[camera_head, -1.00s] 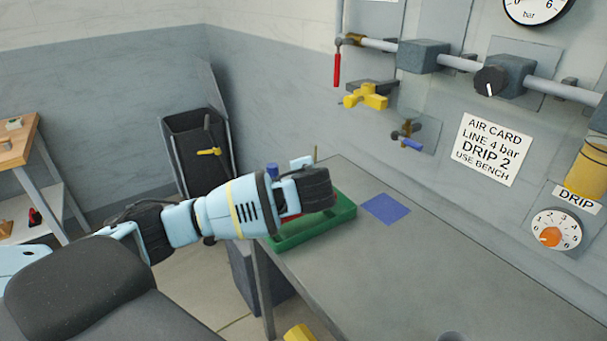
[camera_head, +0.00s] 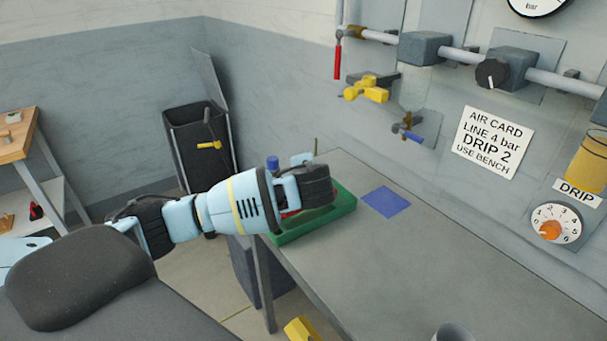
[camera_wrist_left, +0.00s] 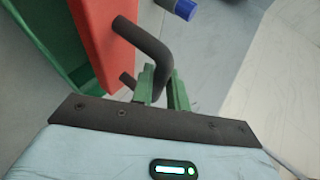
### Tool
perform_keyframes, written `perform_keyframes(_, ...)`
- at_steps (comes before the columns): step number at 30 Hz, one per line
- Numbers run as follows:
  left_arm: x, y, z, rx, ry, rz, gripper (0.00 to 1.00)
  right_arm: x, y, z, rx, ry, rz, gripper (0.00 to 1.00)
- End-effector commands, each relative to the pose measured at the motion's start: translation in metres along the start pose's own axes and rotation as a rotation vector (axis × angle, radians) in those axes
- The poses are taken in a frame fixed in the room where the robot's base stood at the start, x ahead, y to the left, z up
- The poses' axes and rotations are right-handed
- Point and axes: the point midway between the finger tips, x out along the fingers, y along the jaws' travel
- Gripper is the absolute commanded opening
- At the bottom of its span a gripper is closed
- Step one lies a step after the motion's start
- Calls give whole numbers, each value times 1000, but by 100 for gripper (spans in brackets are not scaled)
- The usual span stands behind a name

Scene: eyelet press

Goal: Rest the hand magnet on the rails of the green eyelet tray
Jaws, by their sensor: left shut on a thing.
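The green eyelet tray (camera_head: 318,226) sits at the far left corner of the grey bench. My left gripper (camera_head: 318,188) is over it and hides much of its inside. The hand magnet is a red block (camera_wrist_left: 108,38) with a bent black handle in the left wrist view. The fingers of my left gripper (camera_wrist_left: 164,80) are shut on that handle. A sliver of the red block (camera_head: 290,213) shows below the gripper in the head view. The tray's green wall (camera_wrist_left: 42,42) is beside the block in the wrist view. I cannot tell whether the magnet touches the rails.
A blue square (camera_head: 386,201) lies on the bench right of the tray. A blue-capped item (camera_head: 272,163) shows behind my gripper. A grey cylinder (camera_head: 453,333) stands at the near edge of view. The wall carries pipes and valves. The middle of the bench (camera_head: 400,260) is clear.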

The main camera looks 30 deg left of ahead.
Motion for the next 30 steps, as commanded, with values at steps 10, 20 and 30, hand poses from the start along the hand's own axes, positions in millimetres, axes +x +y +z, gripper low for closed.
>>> perform_keyframes(10, 1, 1, 0, -4, 3, -4, 0, 0, 0, -1, 0, 1, 0, 36)
perform_keyframes(20, 2, 3, 0, -2, 2, -2, 41, 0, 0, 0, 0, 1, 0, 36)
perform_keyframes(30, -2, 6, 1, 1, -1, 2, 41, 0, 0, 0, 0, 0, 0, 36)
